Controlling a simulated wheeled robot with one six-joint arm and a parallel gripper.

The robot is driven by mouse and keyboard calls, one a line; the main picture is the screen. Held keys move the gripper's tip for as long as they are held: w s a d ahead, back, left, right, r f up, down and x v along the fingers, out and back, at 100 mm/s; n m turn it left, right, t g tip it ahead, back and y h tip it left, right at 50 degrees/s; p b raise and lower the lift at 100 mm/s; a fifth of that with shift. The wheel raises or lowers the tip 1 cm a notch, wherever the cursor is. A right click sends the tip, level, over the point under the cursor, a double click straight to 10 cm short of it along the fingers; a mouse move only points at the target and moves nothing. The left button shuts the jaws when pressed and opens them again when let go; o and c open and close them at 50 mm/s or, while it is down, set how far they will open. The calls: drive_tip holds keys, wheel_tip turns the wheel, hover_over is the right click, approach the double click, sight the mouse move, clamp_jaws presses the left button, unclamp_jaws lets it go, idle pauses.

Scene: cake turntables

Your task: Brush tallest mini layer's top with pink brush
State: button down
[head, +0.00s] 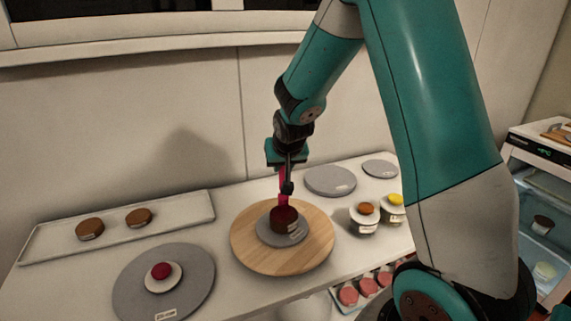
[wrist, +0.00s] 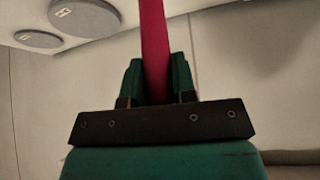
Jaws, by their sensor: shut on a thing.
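My gripper (head: 287,165) is shut on the pink brush (head: 283,183), which points down. The brush handle (wrist: 153,45) also shows between the jaws in the wrist view. Below it, a dark red-brown mini layer (head: 284,219) stands on a grey disc (head: 268,236) on a round wooden board (head: 250,255). The brush's lower end is at or just above this layer's top; I cannot tell whether it touches. Two brown layers (head: 89,229) (head: 139,217) lie on a white tray (head: 50,249) at the left. A small red piece (head: 161,270) sits on a white disc on a large grey turntable (head: 130,300).
Small stands with an orange-brown piece (head: 366,208) and a yellow piece (head: 396,199) are right of the board. Grey discs (head: 330,181) (head: 380,169) lie at the back. An open cooler (head: 540,250) stands far right.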

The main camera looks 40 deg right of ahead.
drive_tip(key=shift+w+a, duration=0.1)
wheel_tip(320, 180, up, 7)
drive_tip(key=p, duration=0.5)
drive_tip(key=shift+f, duration=0.15)
idle(0.8)
wheel_tip(320, 180, down, 6)
drive_tip(key=b, duration=0.5)
drive_tip(key=shift+w+a, duration=0.25)
